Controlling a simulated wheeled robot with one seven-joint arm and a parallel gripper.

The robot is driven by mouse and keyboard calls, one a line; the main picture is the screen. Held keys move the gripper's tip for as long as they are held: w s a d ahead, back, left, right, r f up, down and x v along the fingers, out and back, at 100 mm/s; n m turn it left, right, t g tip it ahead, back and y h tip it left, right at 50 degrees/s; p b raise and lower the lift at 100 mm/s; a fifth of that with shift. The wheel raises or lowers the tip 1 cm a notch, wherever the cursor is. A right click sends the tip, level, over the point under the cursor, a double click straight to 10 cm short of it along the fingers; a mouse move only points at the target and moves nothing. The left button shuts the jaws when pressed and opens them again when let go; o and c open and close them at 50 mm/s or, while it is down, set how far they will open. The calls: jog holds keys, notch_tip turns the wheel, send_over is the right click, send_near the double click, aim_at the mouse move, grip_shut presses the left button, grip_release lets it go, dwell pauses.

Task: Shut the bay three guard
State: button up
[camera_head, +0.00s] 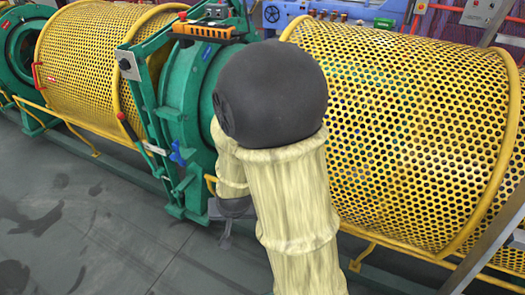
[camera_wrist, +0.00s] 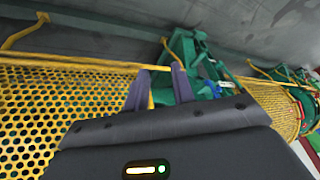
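Two yellow perforated guards show in the head view: one at the right (camera_head: 410,130), one at the left (camera_head: 85,60). I cannot tell which is bay three. The right guard is partly hidden behind my arm; its mesh fills the left of the wrist view (camera_wrist: 50,115). My gripper (camera_head: 227,232) is low beside the green frame (camera_head: 190,110), left of the right guard's near lower edge. In the wrist view its two fingers (camera_wrist: 160,72) are apart, with a yellow bar (camera_wrist: 152,68) at their tips. Whether they touch it is unclear.
A red-handled lever (camera_head: 128,128) and a blue fitting (camera_head: 177,153) sit on the green frame. A red handle (camera_head: 37,76) is on the left guard. Yellow rails run low along the machine. Grey floor (camera_head: 80,220) at the front left is clear.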

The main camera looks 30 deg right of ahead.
jog(key=w+d+f+m+t+h, duration=0.4)
jog(key=w+d+f+m+h, duration=0.1)
jog(key=w+d+h, duration=0.1)
jog(key=r+t+h, duration=0.1)
jog(key=h, duration=0.1)
jog(key=d+r+t+h+p, duration=0.1)
jog(key=r+t, duration=0.1)
jog(key=r+t+h, duration=0.1)
jog(key=r+h, duration=0.1)
jog(key=shift+w+d+r+t+h, duration=0.1)
jog(key=shift+w+d+t+h, duration=0.1)
jog(key=shift+d+t+h, duration=0.15)
jog(key=p+x, duration=0.2)
jog(key=x, duration=1.5)
jog(key=shift+w+d+p, duration=0.15)
jog(key=shift+d+p, duration=0.05)
jog(key=shift+p, duration=0.2)
grip_shut()
